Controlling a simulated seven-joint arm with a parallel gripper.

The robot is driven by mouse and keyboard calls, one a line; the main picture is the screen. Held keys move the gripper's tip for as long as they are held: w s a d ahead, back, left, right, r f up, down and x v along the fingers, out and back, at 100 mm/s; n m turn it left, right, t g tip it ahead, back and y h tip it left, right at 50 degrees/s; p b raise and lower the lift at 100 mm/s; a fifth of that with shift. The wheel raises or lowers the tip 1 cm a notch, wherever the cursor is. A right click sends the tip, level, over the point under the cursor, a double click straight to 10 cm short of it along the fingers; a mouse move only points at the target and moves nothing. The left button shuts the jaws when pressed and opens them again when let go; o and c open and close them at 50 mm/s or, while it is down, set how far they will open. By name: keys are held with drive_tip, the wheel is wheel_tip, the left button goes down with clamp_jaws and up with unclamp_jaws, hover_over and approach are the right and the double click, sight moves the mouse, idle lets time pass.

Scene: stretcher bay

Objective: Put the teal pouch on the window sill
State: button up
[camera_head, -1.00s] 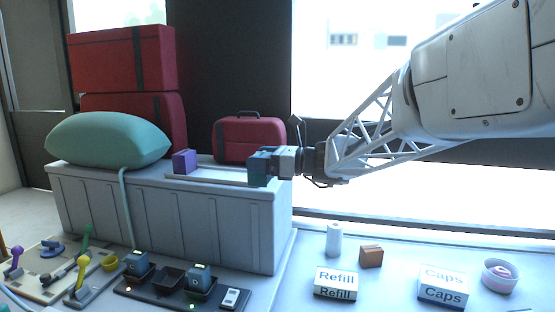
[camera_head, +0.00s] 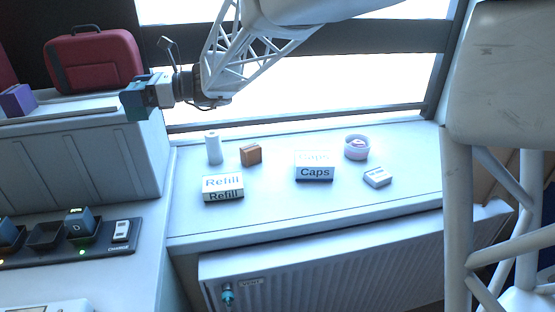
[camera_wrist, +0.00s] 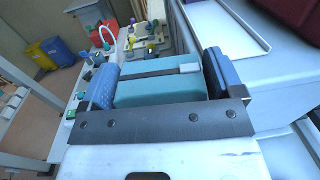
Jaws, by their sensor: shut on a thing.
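My gripper (camera_head: 137,97) is shut on the teal pouch (camera_wrist: 160,90), which sits between the two blue finger pads in the wrist view. A grey strap crosses the pouch. In the head view the pouch is mostly hidden by the fingers. The gripper is near the right end of the grey-white cabinet top, to the right of and below the red case. The window sill (camera_head: 290,207) is the pale ledge under the window, to the right of my gripper and lower.
On the sill stand a white cylinder (camera_head: 213,148), a brown box (camera_head: 251,154), a Refill box (camera_head: 222,188), a Caps box (camera_head: 314,166), a round tub (camera_head: 357,147) and a small white box (camera_head: 377,176). The front and right of the sill are clear. A radiator (camera_head: 340,255) is below.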

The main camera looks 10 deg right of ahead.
drive_tip(key=s+d+f+m+t+h, duration=0.1)
drive_tip(key=s+d+f+t, duration=0.3)
drive_tip(key=d+f, duration=0.6)
drive_tip(key=s+d+f+m+t+h, duration=0.2)
drive_tip(key=s+d+f+m+t, duration=0.1)
drive_tip(key=d+f, duration=0.7)
drive_tip(key=s+d+f+m+t+h, duration=0.2)
drive_tip(key=s+d+f+m+t, duration=0.2)
drive_tip(key=d+f, duration=0.7)
drive_tip(key=s+d, duration=0.1)
drive_tip(key=d, duration=0.2)
drive_tip(key=shift+s+d+t, duration=0.3)
drive_tip(key=shift+d, duration=0.1)
drive_tip(key=shift+w, duration=0.1)
drive_tip(key=w+f, duration=0.1)
drive_tip(key=w, duration=1.4)
drive_tip(key=shift+a+f, duration=0.15)
drive_tip(key=shift+f, duration=0.05)
drive_tip(key=shift+w+f, duration=0.35)
drive_tip(key=shift+w, duration=0.05)
drive_tip(key=shift+f, duration=1.5)
